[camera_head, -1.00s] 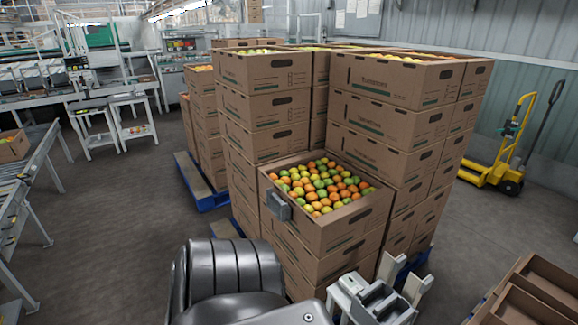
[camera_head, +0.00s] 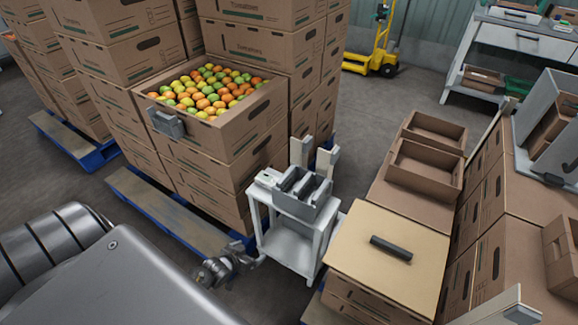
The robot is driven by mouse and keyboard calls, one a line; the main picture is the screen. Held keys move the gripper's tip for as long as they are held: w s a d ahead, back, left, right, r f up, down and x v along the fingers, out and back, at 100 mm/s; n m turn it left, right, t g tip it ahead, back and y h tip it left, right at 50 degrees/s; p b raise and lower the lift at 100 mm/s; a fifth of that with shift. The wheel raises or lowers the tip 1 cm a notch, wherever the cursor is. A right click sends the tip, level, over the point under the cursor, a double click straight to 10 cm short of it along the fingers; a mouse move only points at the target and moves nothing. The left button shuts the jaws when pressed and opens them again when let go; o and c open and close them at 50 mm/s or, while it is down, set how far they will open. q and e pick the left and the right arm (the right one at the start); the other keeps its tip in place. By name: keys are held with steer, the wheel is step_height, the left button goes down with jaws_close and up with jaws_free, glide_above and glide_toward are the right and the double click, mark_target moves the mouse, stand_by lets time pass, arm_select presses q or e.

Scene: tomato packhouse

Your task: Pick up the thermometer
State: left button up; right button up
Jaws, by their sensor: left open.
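I cannot make out the thermometer for certain. A dark grey bar-shaped thing (camera_head: 391,248) lies on a tan board (camera_head: 350,262) on top of cartons at the lower right; it may be the thermometer or a handle. A small grey box (camera_head: 166,123) is fixed to the front corner of the open tomato carton (camera_head: 232,125); I cannot tell what it is. My left gripper (camera_head: 248,256) is small and dark at the lower middle, open, left of a white stand and apart from the bar. My right gripper is not in view.
The white stand (camera_head: 290,238) carries a grey slotted holder (camera_head: 307,198) with pale uprights. Stacked cartons on blue pallets (camera_head: 165,213) stand behind and left. Empty cartons (camera_head: 426,168) and more stacks crowd the right. A yellow pallet jack (camera_head: 382,45) stands at the back; bare floor lies before it.

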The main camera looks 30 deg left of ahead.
arm_select(q)
steer(key=w+a+r+t+b, duration=0.3)
steer(key=w+a+r+t, duration=0.1)
steer(key=w+r, duration=0.4)
steer(key=t+b, duration=0.2)
glide_toward(263, 184)
steer(key=w, duration=0.2)
steer(key=shift+w+a+f+b, duration=0.1)
steer(key=shift+w+f+b, duration=0.15)
steer(key=shift+w, duration=0.65)
steer(key=shift+w+a+f+b, duration=0.1)
steer(key=shift+w+f+b, duration=0.1)
steer(key=shift+w, duration=0.7)
steer(key=shift+w+a+f+b, duration=0.15)
steer(key=shift+w+f, duration=0.1)
steer(key=shift+w, duration=0.7)
steer(key=shift+w+d, duration=0.15)
steer(key=shift+w, duration=0.25)
steer(key=w, duration=0.3)
steer(key=w+b, duration=0.1)
steer(key=shift+w+d+f, duration=0.1)
steer(key=shift+w+f, duration=0.1)
steer(key=shift+f, duration=0.15)
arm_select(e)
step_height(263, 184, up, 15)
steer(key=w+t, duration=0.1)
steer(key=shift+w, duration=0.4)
arm_select(q)
steer(key=c, duration=0.8)
